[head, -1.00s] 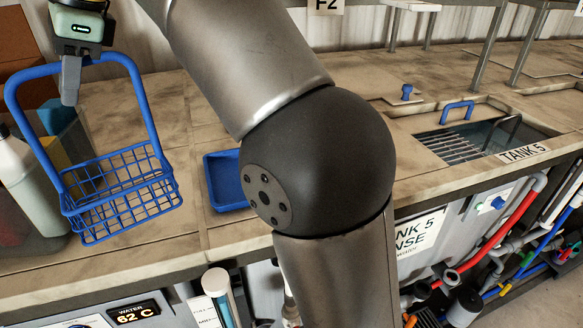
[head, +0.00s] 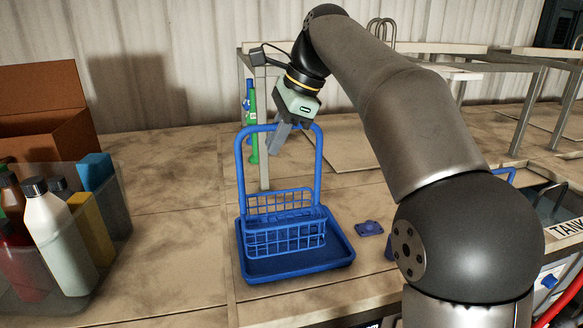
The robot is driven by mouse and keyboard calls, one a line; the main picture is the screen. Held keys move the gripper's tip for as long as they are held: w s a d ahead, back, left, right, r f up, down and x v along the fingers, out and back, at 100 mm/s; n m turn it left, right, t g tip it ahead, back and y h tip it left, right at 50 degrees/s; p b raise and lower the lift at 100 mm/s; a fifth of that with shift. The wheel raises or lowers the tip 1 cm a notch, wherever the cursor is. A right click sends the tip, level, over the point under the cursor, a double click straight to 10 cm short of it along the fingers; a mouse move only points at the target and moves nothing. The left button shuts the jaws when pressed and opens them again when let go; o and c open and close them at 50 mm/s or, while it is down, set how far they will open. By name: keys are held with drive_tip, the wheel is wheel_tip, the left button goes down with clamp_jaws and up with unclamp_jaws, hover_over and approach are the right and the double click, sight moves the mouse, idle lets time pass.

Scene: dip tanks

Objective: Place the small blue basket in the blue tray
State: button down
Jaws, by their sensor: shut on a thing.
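The small blue basket (head: 287,238) with a tall loop handle is upright in the head view, over the blue tray (head: 300,271). Its base appears within the tray's rim; I cannot tell whether it touches the tray floor. My gripper (head: 278,140) is shut on the top bar of the basket's handle, reaching in from the upper right. The fingertips are partly hidden around the handle. The tray lies flat on the worn bench, near its front edge.
A clear bin (head: 105,215) of bottles stands at the left, with an open cardboard box (head: 45,110) behind it. A small blue part (head: 369,228) lies right of the tray. A metal rack (head: 262,120) stands behind the basket. The bench between bin and tray is clear.

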wheel_tip(320, 180, down, 8)
drive_tip(key=w+d, duration=0.2)
drive_tip(key=shift+w+d+r, duration=0.15)
drive_tip(key=shift+w+d, duration=0.15)
drive_tip(key=shift+w, duration=0.1)
drive_tip(key=c, duration=1.5)
unclamp_jaws()
drive_tip(key=shift+o, duration=0.2)
drive_tip(key=p+v, duration=0.1)
drive_tip(key=v, duration=1.1)
